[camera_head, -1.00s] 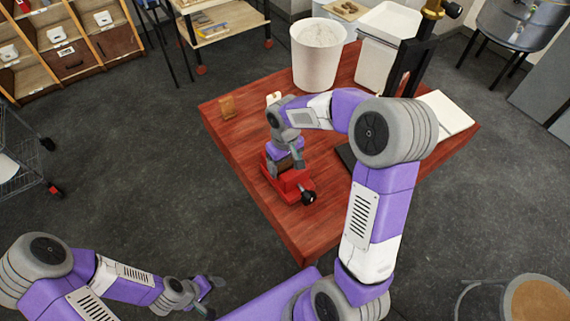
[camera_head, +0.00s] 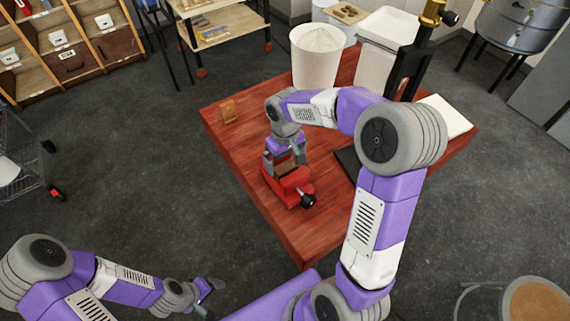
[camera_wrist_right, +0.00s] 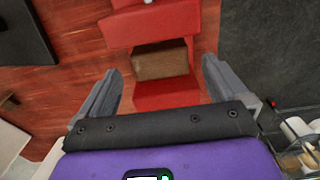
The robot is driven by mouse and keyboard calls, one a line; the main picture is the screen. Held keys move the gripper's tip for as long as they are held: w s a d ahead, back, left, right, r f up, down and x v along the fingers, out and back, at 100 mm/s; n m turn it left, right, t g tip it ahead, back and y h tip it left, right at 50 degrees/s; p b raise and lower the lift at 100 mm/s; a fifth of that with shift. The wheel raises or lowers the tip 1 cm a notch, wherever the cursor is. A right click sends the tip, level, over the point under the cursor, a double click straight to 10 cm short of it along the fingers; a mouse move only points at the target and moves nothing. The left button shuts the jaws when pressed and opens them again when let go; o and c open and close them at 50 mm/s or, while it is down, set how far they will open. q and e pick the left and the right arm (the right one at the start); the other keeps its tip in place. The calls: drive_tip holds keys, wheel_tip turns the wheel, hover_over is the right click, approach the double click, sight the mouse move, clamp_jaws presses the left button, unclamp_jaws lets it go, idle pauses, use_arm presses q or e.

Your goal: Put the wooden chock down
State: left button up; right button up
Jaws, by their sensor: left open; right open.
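The wooden chock (camera_wrist_right: 160,60) is a brown block sitting in the gap between the jaws of the red vise (camera_wrist_right: 160,27) in the right wrist view. In the head view the vise (camera_head: 291,190) stands on the red-brown table, and a little of the chock (camera_head: 286,169) shows below my right gripper (camera_head: 285,157). The right gripper (camera_wrist_right: 160,85) is open, its fingers apart on either side of the chock and not touching it in the wrist view. My left gripper (camera_head: 210,290) is open and empty, low at the left, away from the table.
A small wooden piece (camera_head: 228,111) stands at the table's left corner. A white bucket (camera_head: 316,62), a white bin (camera_head: 374,72), a black stand with a brass top (camera_head: 410,70) and a white slab (camera_head: 446,116) are towards the back and right. The table's front left is clear.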

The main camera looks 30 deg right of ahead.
sight(285, 167)
wheel_tip(285, 167, up, 8)
drive_tip(key=p, duration=0.1)
drive_tip(key=shift+p, duration=0.35)
wheel_tip(285, 167, down, 12)
drive_tip(key=b, duration=0.3)
drive_tip(key=shift+w+r, duration=0.1)
drive_tip(key=shift+r, duration=0.65)
drive_tip(key=shift+r+p, duration=0.3)
drive_tip(key=shift+r, duration=0.35)
